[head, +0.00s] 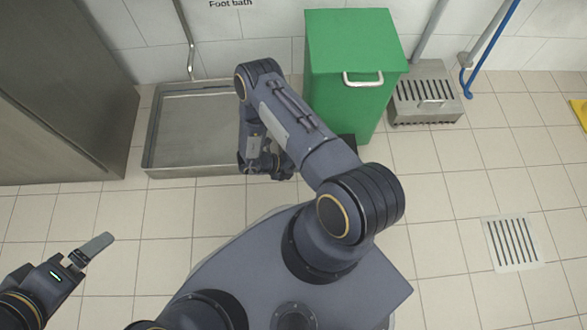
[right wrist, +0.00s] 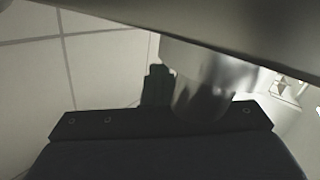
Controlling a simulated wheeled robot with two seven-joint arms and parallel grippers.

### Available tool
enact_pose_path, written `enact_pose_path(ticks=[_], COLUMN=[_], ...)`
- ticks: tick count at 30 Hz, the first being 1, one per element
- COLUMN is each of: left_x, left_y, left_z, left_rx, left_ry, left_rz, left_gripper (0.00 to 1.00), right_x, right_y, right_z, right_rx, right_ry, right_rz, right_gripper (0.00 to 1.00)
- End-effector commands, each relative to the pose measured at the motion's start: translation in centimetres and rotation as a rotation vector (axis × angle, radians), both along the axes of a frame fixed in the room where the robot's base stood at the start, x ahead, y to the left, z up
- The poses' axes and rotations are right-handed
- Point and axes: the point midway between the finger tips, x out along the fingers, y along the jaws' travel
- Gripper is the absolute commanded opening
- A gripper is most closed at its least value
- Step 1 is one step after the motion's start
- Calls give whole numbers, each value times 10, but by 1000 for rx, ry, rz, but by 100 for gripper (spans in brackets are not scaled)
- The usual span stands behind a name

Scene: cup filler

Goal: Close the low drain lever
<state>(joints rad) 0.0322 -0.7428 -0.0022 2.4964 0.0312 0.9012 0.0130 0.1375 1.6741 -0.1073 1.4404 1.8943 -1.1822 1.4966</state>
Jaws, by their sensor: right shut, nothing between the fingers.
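The steel foot bath (head: 160,160) is a shallow square tray on the floor below the "Foot bath" sign. No drain lever can be made out for sure; any low part at the tray's right side is hidden behind my right arm in the head view. My right gripper (head: 268,168) is low at the tray's right edge, shut and empty. In the right wrist view its dark fingers (right wrist: 157,86) are beside a shiny metal cylinder (right wrist: 205,82), under a grey metal edge; I cannot tell whether they touch. My left gripper (head: 97,246) is over bare floor, its finger gap unclear.
A green bin (head: 345,60) stands close right of my right arm. A steel cabinet (head: 60,90) is left of the tray. A floor grate (head: 512,243) lies in open tiled floor.

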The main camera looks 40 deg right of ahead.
Motion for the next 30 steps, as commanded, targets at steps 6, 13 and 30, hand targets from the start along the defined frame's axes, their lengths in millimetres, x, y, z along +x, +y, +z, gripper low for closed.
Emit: enact_pose_path(ticks=[6, 13, 30], left_x=[0, 0, 0], left_y=[0, 0, 0], left_z=[4, 6, 8], left_rx=[0, 0, 0], left_ry=[0, 0, 0], left_rz=[0, 0, 0], left_gripper=[95, 95, 95], right_x=[-4, -6, -8], right_y=[-10, -13, -16], right_z=[9, 13, 17], right_rx=[-7, -8, -14], right_ry=[1, 1, 4], right_rz=[1, 0, -3], right_gripper=[0, 0, 0])
